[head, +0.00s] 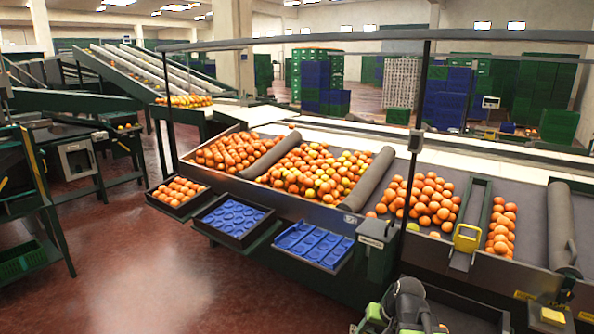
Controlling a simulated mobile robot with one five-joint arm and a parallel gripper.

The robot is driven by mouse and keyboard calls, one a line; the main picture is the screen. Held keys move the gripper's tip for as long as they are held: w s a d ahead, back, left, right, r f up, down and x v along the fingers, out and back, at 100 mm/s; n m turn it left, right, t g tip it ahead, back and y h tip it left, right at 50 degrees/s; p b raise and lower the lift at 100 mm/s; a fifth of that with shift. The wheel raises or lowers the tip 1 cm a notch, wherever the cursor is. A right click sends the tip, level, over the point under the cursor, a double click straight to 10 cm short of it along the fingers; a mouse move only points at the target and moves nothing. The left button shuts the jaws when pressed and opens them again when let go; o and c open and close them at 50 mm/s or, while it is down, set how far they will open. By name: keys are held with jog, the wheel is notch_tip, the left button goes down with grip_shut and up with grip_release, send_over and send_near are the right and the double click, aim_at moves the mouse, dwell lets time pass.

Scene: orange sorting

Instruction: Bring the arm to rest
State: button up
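Part of my arm (408,302), dark grey with green pieces, shows at the bottom edge of the head view, right of centre. It is in front of the sorting table (325,205) and low against it. I cannot make out gripper fingers or anything held. The rest of the arm is cut off by the frame edge.
Oranges lie in several groups on the sloping table, split by grey rollers (370,180). Along its front are a crate of oranges (176,206) and trays with blue inserts, one left (233,216), one right (313,243). Red floor (150,275) is open at lower left.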

jog(key=s+a+f+n+g+h, duration=0.2)
jog(key=s+a+n+h, duration=0.1)
jog(key=s+a, duration=0.3)
notch_tip(320, 180, down, 22)
jog(key=g+b, duration=0.1)
jog(key=b, duration=2.2)
notch_tip(320, 180, up, 31)
jog(key=p, duration=3.1)
jog(key=shift+s+a+y, duration=0.3)
jog(key=shift+a, duration=0.05)
